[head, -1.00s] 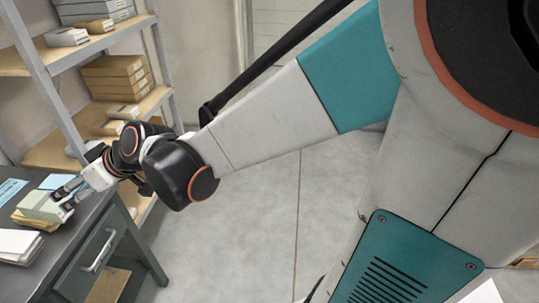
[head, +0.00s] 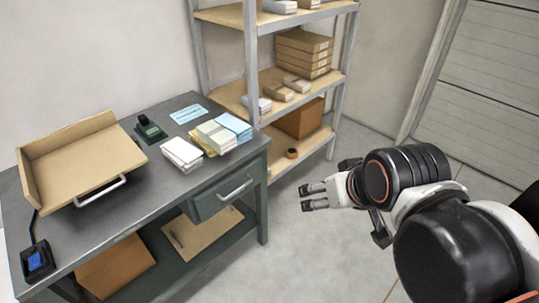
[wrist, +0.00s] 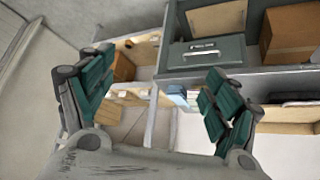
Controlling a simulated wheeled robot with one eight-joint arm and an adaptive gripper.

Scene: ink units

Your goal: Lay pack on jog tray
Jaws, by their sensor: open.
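The wooden tray (head: 85,158), likely the jog tray, lies at the left of the grey desk with raised walls at its back and left; no pack shows on it. Several paper packs sit near the desk's right end: a white pack (head: 182,153), a pale green pack (head: 215,134) over yellow sheets, and a light blue pack (head: 236,125). I cannot tell which one the task means. My gripper (head: 304,198) is open and empty in the air, right of the desk and apart from the packs. Its spread green-padded fingers (wrist: 160,65) also show in the wrist view.
A shelf rack (head: 252,75) with brown boxes stands behind the desk's right end. A dark green device (head: 150,130) and a small box with a blue screen (head: 38,260) are on the desk. The desk drawer (head: 222,195) is closed.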

